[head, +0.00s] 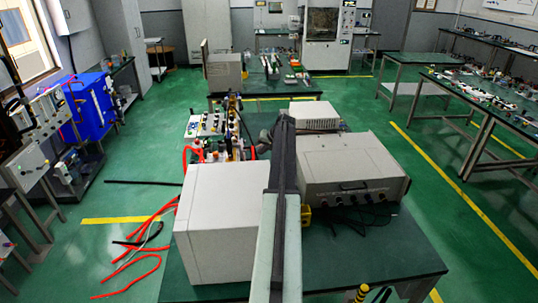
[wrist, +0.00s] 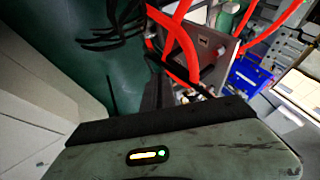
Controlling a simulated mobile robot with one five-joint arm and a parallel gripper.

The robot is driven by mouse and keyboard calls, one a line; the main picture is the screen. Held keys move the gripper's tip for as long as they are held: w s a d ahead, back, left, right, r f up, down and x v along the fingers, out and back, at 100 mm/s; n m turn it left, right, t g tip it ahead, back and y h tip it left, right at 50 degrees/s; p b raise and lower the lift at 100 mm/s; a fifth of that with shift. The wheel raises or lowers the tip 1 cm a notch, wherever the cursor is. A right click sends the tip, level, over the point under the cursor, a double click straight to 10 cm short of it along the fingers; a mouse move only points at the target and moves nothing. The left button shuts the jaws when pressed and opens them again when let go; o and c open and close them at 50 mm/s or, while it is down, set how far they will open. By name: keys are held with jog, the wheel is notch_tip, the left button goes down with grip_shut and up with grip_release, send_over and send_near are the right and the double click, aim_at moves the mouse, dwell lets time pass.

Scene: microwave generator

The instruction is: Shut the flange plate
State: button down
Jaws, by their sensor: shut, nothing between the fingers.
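I cannot clearly pick out the flange plate. A flat grey-brown panel with a small dark label (wrist: 203,42) stands behind red tubes in the wrist view; I cannot tell whether it is the flange plate. My gripper (wrist: 158,90) shows as a dark, narrow shape beyond the black edge of my own arm link in the wrist view. It is shut and empty, with the panel and red tubes beyond it. In the head view my arm reaches forward between two pale instrument boxes, and its far end hides part of the bench behind.
A white box (head: 217,215) stands left of my arm and a grey instrument with knobs (head: 350,172) stands right. Tubes and fittings (head: 215,135) crowd the bench at left. Red hoses (head: 150,235) hang to the floor. Green floor is open on the right.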

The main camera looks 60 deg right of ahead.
jog(key=shift+w+a, duration=0.25)
jog(key=shift+w, duration=0.2)
jog(key=shift+w+a, duration=0.2)
jog(key=shift+w, duration=0.25)
